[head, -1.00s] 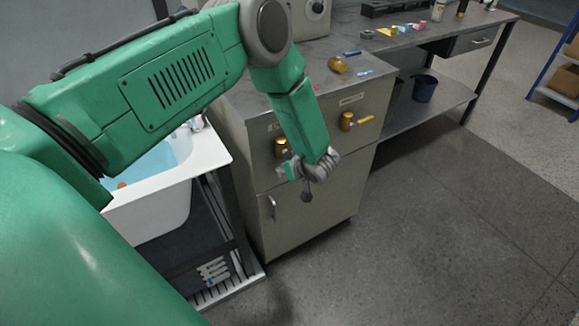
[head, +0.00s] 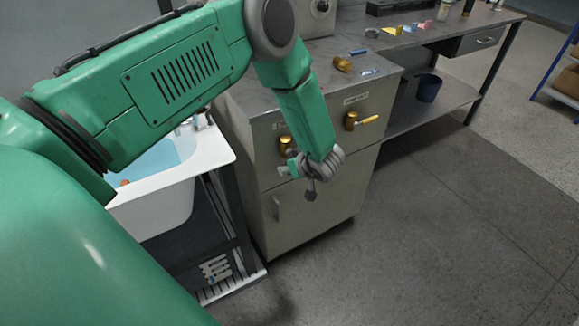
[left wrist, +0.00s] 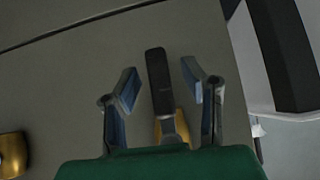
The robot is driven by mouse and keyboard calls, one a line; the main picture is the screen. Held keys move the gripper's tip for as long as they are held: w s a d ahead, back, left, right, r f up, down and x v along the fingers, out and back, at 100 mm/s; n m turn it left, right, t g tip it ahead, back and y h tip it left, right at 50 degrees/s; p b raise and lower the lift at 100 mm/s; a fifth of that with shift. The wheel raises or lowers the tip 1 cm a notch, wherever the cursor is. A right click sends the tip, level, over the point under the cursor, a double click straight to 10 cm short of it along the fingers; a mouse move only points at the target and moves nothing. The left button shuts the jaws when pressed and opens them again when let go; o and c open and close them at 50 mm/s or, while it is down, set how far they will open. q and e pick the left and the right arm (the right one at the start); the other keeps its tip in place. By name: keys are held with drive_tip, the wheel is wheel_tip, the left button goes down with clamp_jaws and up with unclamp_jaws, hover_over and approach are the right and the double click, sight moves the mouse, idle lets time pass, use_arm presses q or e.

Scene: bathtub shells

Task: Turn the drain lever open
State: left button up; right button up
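Two brass valves sit on the front of the beige cabinet. The right valve (head: 352,121) has a yellow handle pointing right. The left valve (head: 285,143) is partly behind my left gripper (head: 312,183), which hides its handle. In the left wrist view, a lever with a dark grip (left wrist: 159,82) and a yellow base stands between the two blue-padded fingers of my left gripper (left wrist: 160,78). The fingers are open, with a gap visible on each side of the lever. Another brass part (left wrist: 12,155) shows at the left edge. I cannot read which label says drain. My right gripper is out of view.
A white tub (head: 160,205) with blue water stands left of the cabinet (head: 335,205). A loose brass fitting (head: 342,64) and blue-handled items lie on the cabinet top. A workbench (head: 455,25) with a dark bin (head: 427,88) below stands behind.

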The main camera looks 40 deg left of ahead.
use_arm(q)
drive_tip(key=v, duration=1.1)
drive_tip(key=shift+w, duration=0.1)
drive_tip(key=s+d+f+m+t+h, duration=0.2)
drive_tip(key=s+f+m+h, duration=0.3)
drive_tip(key=s+f+m, duration=0.6)
drive_tip(key=s+m+g+h, duration=0.1)
drive_tip(key=s+g, duration=0.1)
drive_tip(key=s, duration=0.8)
drive_tip(key=s+d+r+m+g+h, duration=0.1)
drive_tip(key=s+m+g+h, duration=0.1)
drive_tip(key=s, duration=0.8)
drive_tip(key=shift+d+g, duration=0.35)
drive_tip(key=shift+g, duration=0.05)
drive_tip(key=shift+s+r, duration=0.15)
